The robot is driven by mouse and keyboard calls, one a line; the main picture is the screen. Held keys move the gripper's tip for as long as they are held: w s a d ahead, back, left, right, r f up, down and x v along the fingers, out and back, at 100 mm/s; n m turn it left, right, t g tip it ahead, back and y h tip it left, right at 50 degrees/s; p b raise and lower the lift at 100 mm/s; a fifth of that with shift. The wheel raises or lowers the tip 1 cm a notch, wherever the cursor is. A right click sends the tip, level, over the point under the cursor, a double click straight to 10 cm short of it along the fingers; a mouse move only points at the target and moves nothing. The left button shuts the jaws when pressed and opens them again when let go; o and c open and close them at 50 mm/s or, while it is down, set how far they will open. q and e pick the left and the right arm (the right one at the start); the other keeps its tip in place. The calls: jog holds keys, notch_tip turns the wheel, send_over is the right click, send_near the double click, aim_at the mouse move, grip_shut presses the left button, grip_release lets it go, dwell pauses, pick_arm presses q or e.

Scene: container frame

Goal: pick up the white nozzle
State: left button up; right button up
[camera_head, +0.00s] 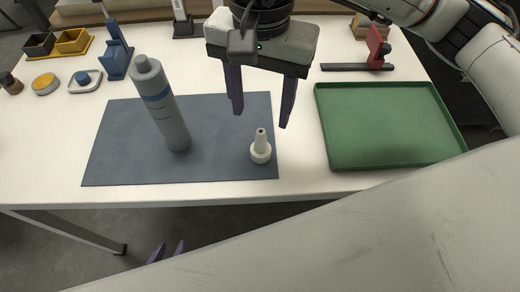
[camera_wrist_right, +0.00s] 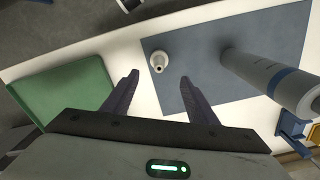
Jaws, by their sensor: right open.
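The white nozzle (camera_head: 260,150) stands upright on the blue-grey mat (camera_head: 215,165), near its right front corner. It also shows in the right wrist view (camera_wrist_right: 158,62), ahead of and between the fingers. My right gripper (camera_head: 261,120) is open and empty, with its dark purple fingers pointing down above and behind the nozzle, apart from it. The right gripper's fingers also show in the right wrist view (camera_wrist_right: 158,78). My left gripper (camera_head: 167,252) is low, below the table's front edge; its two fingertips show apart, and the rest is hidden behind a pale arm link.
A grey cartridge (camera_head: 165,110) with a blue band stands on the mat, left of the nozzle. A green tray (camera_head: 385,125) lies empty to the right. A red-and-black clamp (camera_head: 372,52) is behind it. Small bins (camera_head: 72,41) and a blue holder (camera_head: 116,60) stand back left.

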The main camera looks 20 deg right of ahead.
aim_at(261, 129)
notch_tip(261, 129, down, 5)
jog(key=shift+f, duration=0.15)
jog(key=shift+s+a+f+p, duration=0.1)
jog(key=shift+s+f+p, duration=0.15)
jog(key=shift+f, duration=1.05)
jog(key=shift+s+f+p, duration=0.1)
jog(key=shift+f+p, duration=0.1)
jog(key=shift+f, duration=1.1)
jog(key=c, duration=1.1)
